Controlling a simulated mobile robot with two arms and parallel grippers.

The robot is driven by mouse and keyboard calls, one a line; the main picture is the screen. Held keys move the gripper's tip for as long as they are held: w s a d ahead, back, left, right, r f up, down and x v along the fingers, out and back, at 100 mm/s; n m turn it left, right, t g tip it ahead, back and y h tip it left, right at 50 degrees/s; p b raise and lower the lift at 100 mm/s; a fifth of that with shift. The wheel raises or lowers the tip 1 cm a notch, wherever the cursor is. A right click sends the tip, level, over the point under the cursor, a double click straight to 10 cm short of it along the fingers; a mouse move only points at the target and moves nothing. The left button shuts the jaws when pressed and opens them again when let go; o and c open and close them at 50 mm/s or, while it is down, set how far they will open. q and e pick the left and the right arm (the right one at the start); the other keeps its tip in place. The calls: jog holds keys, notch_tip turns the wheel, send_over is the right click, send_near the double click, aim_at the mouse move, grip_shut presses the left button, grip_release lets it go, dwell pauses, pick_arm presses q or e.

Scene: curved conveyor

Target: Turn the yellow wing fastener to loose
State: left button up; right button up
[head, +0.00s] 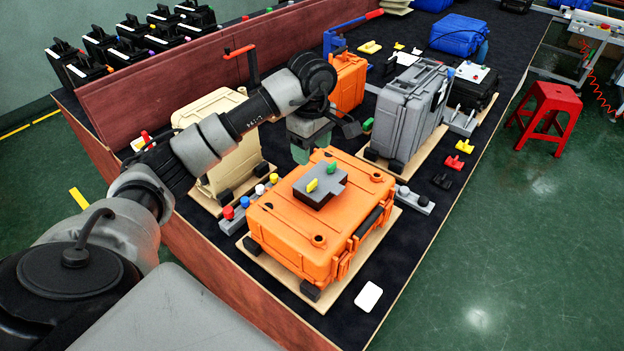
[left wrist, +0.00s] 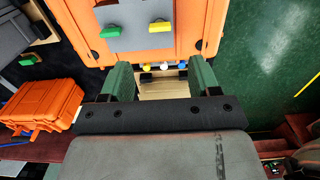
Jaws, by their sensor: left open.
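The yellow wing fastener (head: 312,185) stands on a dark grey block (head: 322,196) on the lid of an orange case (head: 275,232). A green wing fastener (head: 332,168) stands beside it on the same block. In the left wrist view the yellow fastener (left wrist: 160,27) and the green one (left wrist: 111,32) show near the top, beyond the fingertips. My left gripper (head: 303,153) is above the case's back edge, behind the block, apart from both fasteners. Its two green fingers (left wrist: 160,78) are spread with nothing between them. My right gripper is in neither view.
A strip with coloured knobs (head: 236,217) lies left of the orange case. A beige case (head: 222,150) stands behind it and a grey case (head: 408,110) stands at the back right. Loose wing pieces (head: 452,162) lie to the right. A white card (head: 368,296) lies in front.

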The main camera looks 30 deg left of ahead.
aim_at(312, 182)
pick_arm(q)
notch_tip(312, 182, down, 9)
jog(key=shift+r+p, duration=0.15)
jog(key=shift+p, duration=0.9)
jog(key=shift+f, duration=0.75)
jog(key=c, duration=0.9)
jog(key=shift+c, duration=0.2)
